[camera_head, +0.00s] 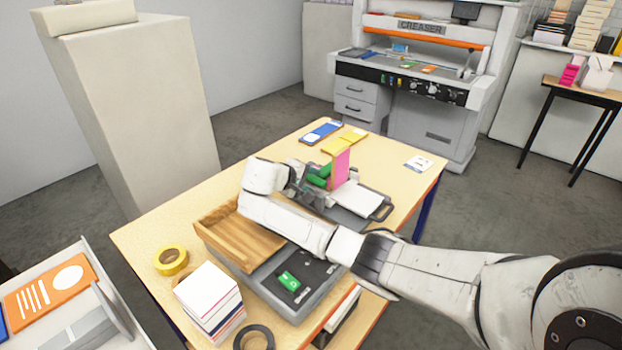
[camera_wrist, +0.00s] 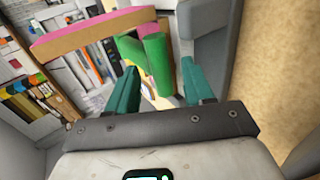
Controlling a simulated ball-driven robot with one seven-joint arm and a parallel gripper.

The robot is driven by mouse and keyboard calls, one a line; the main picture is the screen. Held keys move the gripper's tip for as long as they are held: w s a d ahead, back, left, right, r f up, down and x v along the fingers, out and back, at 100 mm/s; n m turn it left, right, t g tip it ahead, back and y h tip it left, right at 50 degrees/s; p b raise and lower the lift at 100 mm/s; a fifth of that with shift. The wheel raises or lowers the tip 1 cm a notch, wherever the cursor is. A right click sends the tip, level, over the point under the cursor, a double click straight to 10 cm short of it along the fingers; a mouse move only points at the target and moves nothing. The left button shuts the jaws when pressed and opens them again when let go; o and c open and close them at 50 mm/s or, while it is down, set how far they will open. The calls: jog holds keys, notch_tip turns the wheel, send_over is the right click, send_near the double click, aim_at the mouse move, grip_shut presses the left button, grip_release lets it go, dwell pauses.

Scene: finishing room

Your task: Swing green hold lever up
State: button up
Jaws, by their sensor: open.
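The green hold lever (camera_head: 318,181) is on a grey device (camera_head: 356,219) at the far part of the table, partly hidden by my gripper. In the wrist view its green rounded bars (camera_wrist: 156,62) show between and just beyond my teal fingertips; I cannot tell whether they touch. My gripper (camera_wrist: 160,68) is open, with nothing held between its fingers. In the head view my gripper (camera_head: 304,184) is beside the lever, at its left. A pink upright piece (camera_head: 341,168) stands right of the lever.
A wooden tray (camera_head: 222,232) sits on a grey unit with a green switch (camera_head: 289,282). Yellow tape (camera_head: 171,261), a paper stack (camera_head: 209,296) and a black ring (camera_head: 253,338) lie near the front. Blue and yellow packets (camera_head: 322,132) lie at the table's far end. My arm crosses above the table.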

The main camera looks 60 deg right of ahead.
jog(key=shift+s+d+f, duration=0.15)
jog(key=shift+d+f, duration=0.2)
jog(key=shift+d, duration=0.15)
jog(key=shift+c, duration=0.5)
grip_shut()
